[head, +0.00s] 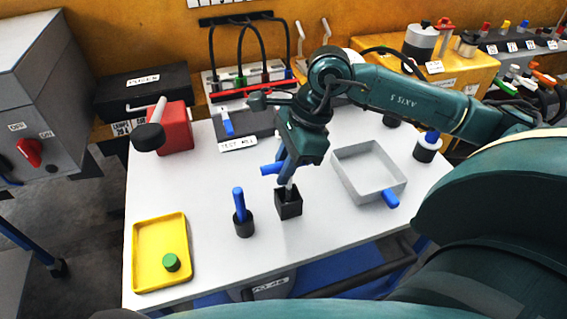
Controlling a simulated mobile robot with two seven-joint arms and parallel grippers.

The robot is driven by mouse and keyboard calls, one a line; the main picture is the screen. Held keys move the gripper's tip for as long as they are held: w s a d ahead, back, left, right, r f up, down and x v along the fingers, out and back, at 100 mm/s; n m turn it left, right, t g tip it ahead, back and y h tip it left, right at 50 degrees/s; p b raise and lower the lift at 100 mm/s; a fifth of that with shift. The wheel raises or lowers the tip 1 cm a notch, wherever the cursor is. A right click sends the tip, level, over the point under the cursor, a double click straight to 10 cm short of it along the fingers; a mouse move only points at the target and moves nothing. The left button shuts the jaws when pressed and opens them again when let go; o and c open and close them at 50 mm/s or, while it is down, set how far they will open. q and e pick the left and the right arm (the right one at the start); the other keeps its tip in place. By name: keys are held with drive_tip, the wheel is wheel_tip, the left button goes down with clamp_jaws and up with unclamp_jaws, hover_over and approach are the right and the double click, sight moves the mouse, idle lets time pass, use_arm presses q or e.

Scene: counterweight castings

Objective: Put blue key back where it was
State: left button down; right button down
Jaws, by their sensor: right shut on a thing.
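My right gripper (286,176) reaches in from the right and is shut on the blue key, low over the middle of the white table. A blue handle (269,169) of the key sticks out to the left of the fingers. A thin metal shaft shows below them, over a small black block (288,205); I cannot tell how deep it sits in the block. The fingers hide part of the key. Left of the block, a blue-handled piece (239,203) stands upright in a round black holder (244,227). My left gripper is not in view.
A yellow tray (140,268) with a green cylinder (172,262) is front left. A grey open tray (352,190) with a blue piece (390,198) at its corner is right. A dark labelled plate (262,122) and red block (176,130) lie behind. The white table (205,180) has clear room.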

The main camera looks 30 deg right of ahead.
drive_tip(key=shift+f+b, duration=0.15)
drive_tip(key=shift+b, duration=0.15)
drive_tip(key=c, duration=1.4)
unclamp_jaws()
drive_tip(key=shift+o, duration=0.2)
drive_tip(key=shift+r+p, duration=0.25)
drive_tip(key=shift+p, duration=0.05)
drive_tip(key=v, duration=1.2)
